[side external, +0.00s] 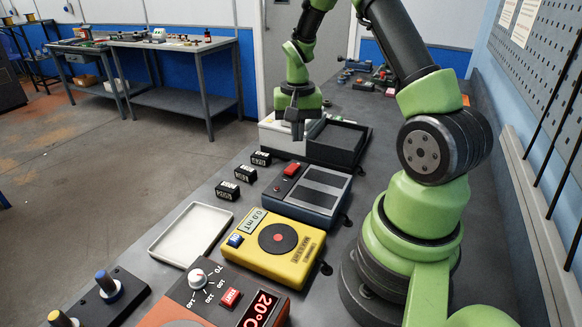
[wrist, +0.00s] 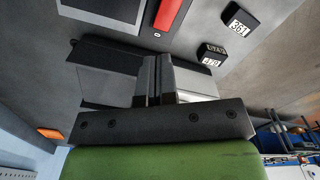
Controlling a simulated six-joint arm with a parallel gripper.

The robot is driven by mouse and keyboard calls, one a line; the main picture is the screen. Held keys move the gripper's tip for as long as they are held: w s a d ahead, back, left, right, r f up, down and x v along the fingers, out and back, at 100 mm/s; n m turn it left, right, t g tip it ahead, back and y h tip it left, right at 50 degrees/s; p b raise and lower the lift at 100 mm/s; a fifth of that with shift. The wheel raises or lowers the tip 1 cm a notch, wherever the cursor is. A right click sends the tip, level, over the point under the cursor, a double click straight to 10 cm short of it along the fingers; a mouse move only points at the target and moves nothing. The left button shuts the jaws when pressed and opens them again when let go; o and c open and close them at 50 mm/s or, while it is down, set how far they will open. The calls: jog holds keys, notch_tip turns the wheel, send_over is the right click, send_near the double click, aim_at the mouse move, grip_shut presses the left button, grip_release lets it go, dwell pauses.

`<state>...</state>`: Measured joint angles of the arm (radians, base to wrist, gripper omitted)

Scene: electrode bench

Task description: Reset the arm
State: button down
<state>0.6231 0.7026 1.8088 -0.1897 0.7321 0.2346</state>
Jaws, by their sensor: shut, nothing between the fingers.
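My gripper (side external: 296,122) points down over the far part of the bench, above the white device and the black open box (side external: 362,160). Its fingers are shut with nothing between them. In the wrist view the closed fingers (wrist: 154,82) show together at the middle, with the black box partly hidden behind them. The gripper looks apart from everything below it.
On the bench stand a blue device with a red switch (side external: 318,190), a yellow stirrer (side external: 275,243), a hot plate (side external: 228,297), a white tray (side external: 163,262) and small black labelled blocks (side external: 245,173). A pegboard wall (side external: 545,80) is at right.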

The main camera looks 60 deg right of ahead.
jog(key=a+r+n+t, duration=0.2)
jog(key=a+r, duration=0.4)
jog(key=r, duration=0.3)
jog(key=s+a+r+n+t+y, duration=0.1)
jog(key=s+a+r+n+t, duration=0.1)
jog(key=s+a+r, duration=0.3)
jog(key=s+a+r+n+t+y, duration=0.1)
jog(key=s+a+r+n+t, duration=0.2)
jog(key=s+a, duration=0.4)
jog(key=a+r+n, duration=0.1)
jog(key=a+r, duration=0.1)
jog(key=a, duration=0.1)
jog(key=shift+a+r, duration=0.25)
jog(key=shift+a, duration=0.1)
dwell(0.4)
